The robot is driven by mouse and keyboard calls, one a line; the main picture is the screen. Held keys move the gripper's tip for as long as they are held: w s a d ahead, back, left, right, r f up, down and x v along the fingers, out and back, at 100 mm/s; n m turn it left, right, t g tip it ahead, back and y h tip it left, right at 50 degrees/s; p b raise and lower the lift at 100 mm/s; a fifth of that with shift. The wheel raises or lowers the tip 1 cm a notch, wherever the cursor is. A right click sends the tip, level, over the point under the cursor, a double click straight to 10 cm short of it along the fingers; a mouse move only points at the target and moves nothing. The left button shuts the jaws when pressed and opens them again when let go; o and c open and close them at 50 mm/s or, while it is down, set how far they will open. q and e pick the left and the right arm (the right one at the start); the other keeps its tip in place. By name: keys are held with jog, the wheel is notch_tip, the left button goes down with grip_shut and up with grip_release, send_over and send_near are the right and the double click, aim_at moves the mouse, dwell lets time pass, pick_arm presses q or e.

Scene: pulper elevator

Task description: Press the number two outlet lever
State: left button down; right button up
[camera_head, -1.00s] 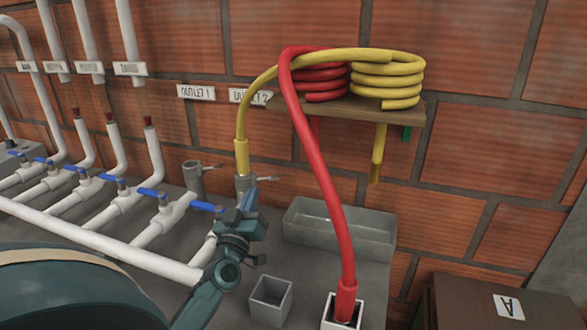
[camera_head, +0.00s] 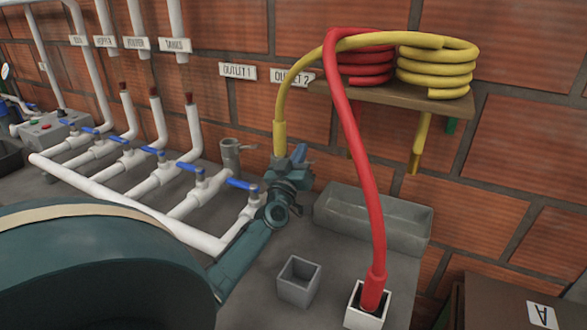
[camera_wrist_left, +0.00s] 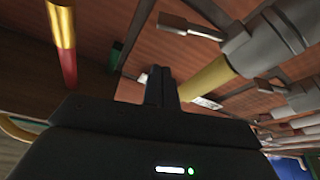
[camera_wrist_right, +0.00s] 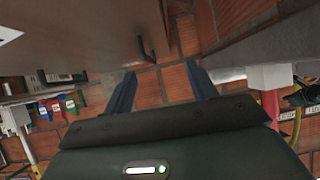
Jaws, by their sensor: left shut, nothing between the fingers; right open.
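The number two outlet is the grey pipe with the yellow hose (camera_head: 280,138) in it, below the OUTLET 2 sign (camera_head: 292,78). My left gripper (camera_head: 298,156) is in front of it in the head view and hides its lever there. In the left wrist view the outlet two lever (camera_wrist_left: 188,27) sticks out from the grey outlet body (camera_wrist_left: 268,42). My left fingers (camera_wrist_left: 158,84) are shut and empty, apart from the lever in that picture; I cannot tell the depth between them. My right gripper (camera_wrist_right: 163,84) is open and empty in the right wrist view.
Outlet one (camera_head: 231,155) stands just left. Blue-handled valves on white pipes (camera_head: 150,185) line the left. A red hose (camera_head: 367,190) runs down into a white square holder (camera_head: 362,312). A grey trough (camera_head: 375,220) and wooden shelf (camera_head: 395,94) are at right.

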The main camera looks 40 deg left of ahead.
jog(key=shift+f, duration=0.1)
jog(key=shift+w+a+f+b, duration=0.1)
jog(key=shift+f+b, duration=0.25)
jog(key=shift+b, duration=0.4)
pick_arm(q)
jog(key=shift+w+d+f, duration=0.1)
jog(key=shift+w+f, duration=0.4)
jog(key=shift+f, duration=0.3)
jog(key=shift+w+d+f, duration=0.1)
jog(key=shift+w+f, duration=0.4)
jog(key=shift+f, duration=0.3)
pick_arm(e)
jog(key=shift+a+r, duration=0.1)
